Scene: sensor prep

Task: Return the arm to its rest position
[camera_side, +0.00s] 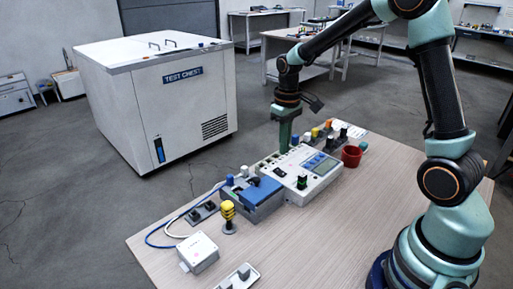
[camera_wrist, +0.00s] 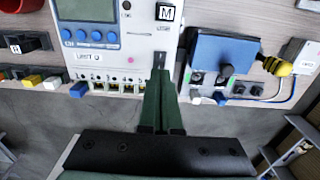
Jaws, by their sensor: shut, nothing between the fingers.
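The fingertips overlap the front panel of the instrument (camera_wrist: 118,68), near a dark slot. I cannot tell whether they touch it. My arm reaches out over the table from its base at the right.
A blue-lidded box (camera_side: 260,192), a yellow-and-black beacon (camera_side: 228,211) and a white box (camera_side: 198,252) stand left of the instrument. A red cup (camera_side: 351,156) stands right. Bare table (camera_side: 330,240) lies in front. A white test chest (camera_side: 165,100) stands on the floor behind.

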